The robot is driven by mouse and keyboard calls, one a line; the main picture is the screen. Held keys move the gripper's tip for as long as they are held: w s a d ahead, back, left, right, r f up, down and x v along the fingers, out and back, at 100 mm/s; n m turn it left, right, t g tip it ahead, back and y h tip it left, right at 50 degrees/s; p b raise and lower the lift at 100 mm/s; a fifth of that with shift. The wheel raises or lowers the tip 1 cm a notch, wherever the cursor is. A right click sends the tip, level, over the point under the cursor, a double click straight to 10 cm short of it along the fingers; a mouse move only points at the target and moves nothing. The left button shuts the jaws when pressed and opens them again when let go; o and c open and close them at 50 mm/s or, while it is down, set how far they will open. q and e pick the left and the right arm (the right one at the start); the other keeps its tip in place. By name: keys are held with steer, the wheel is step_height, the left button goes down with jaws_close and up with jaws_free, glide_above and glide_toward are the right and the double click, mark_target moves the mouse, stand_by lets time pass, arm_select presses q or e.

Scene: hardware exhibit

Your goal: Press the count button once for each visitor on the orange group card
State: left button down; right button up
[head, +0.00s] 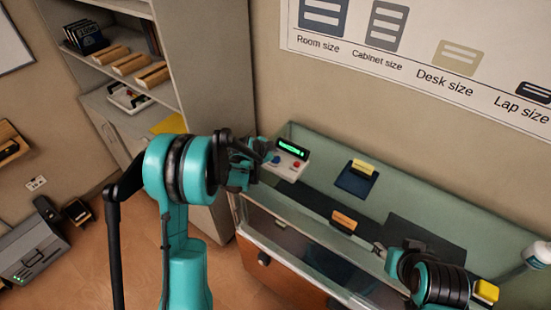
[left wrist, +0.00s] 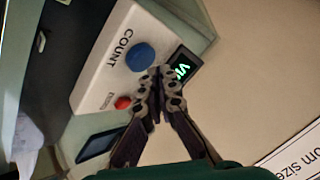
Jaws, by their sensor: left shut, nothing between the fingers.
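The white counter box (head: 287,171) stands at the left end of the display case. It has a blue button (left wrist: 140,57) beside the word COUNT, a smaller red button (left wrist: 123,102) and a lit green display (left wrist: 182,70) that I cannot read surely. My left gripper (left wrist: 160,72) is shut and empty, its tips over the box between blue button and display; contact cannot be told. The orange card (head: 345,220) stands upright further right in the case; its marks are too small to read. My right gripper (head: 379,249) is near the case's front, its fingers unclear.
A yellow card (head: 362,168) stands on a dark blue pad behind the orange one. A black pad (head: 425,240) lies to the right. The case has a glass front (head: 290,235). A shelf unit (head: 190,60) stands left, and a size chart (head: 430,50) hangs behind.

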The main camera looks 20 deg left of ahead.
arm_select(q)
steer(key=shift+f, duration=0.1)
steer(key=shift+f+b, duration=0.35)
steer(key=shift+b, duration=0.25)
steer(key=shift+f+b, duration=0.4)
steer(key=shift+b, duration=0.05)
stand_by(0.4)
stand_by(0.4)
steer(key=shift+r+p, duration=0.4)
steer(key=shift+r, duration=0.5)
steer(key=shift+r+p, duration=1.4)
steer(key=shift+r, duration=1.1)
